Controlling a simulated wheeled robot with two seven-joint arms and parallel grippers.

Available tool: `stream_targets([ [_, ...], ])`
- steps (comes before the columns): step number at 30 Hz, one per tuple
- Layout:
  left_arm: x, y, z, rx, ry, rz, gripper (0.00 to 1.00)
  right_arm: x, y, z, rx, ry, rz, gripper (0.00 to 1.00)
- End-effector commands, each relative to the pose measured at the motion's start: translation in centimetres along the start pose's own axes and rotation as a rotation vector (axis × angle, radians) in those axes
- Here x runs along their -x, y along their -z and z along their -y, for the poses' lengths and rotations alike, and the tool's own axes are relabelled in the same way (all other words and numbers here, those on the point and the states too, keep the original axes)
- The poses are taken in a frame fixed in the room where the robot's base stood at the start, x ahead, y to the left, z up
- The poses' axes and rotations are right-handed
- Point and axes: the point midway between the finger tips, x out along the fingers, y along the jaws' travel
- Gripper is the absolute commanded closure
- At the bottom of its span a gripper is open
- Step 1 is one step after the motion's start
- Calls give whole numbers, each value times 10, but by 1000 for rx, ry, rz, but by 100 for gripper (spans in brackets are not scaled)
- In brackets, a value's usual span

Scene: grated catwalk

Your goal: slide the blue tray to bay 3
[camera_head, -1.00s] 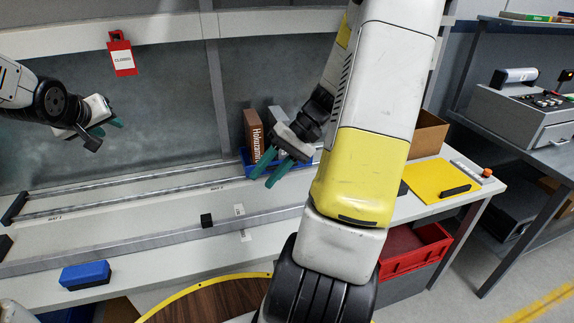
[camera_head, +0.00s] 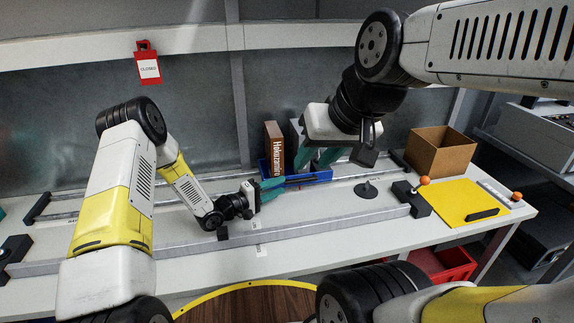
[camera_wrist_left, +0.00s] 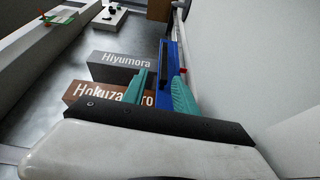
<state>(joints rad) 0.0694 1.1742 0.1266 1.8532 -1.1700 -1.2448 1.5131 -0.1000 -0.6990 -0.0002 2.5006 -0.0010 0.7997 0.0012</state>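The blue tray (camera_head: 318,177) sits at the back of the bench, between the rails, with a brown box (camera_head: 274,148) and a grey box (camera_head: 296,140) standing in it. My left gripper (camera_head: 271,189) is at the tray's left front. In the left wrist view its teal fingers (camera_wrist_left: 160,92) lie on either side of the blue tray wall (camera_wrist_left: 168,65), with some gap showing. My right gripper (camera_head: 316,157) points down over the tray, its teal fingers apart and nothing seen between them. The bay labels are too small to read.
A lever with an orange knob (camera_head: 424,181) and a dark round-footed post (camera_head: 366,190) stand right of the tray. Further right are a cardboard box (camera_head: 440,152) and a yellow mat (camera_head: 462,203).

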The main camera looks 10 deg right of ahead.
Motion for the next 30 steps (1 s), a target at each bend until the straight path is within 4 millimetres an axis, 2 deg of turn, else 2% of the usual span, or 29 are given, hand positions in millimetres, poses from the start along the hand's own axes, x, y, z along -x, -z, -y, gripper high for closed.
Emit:
stream_targets([
  [3,0,-9,8,45,-24,8,65,0,0,0,0,0,-2,65],
  [7,-9,-12,9,53,-30,11,65,0,0,0,1,1,-2,65],
  [15,-52,-12,7,50,-29,12,65,0,0,0,1,1,-1,65],
  [21,-74,-12,7,51,-28,10,65,0,0,0,1,1,-1,65],
  [30,-78,-12,7,52,-27,9,65,0,0,0,1,1,-1,65],
])
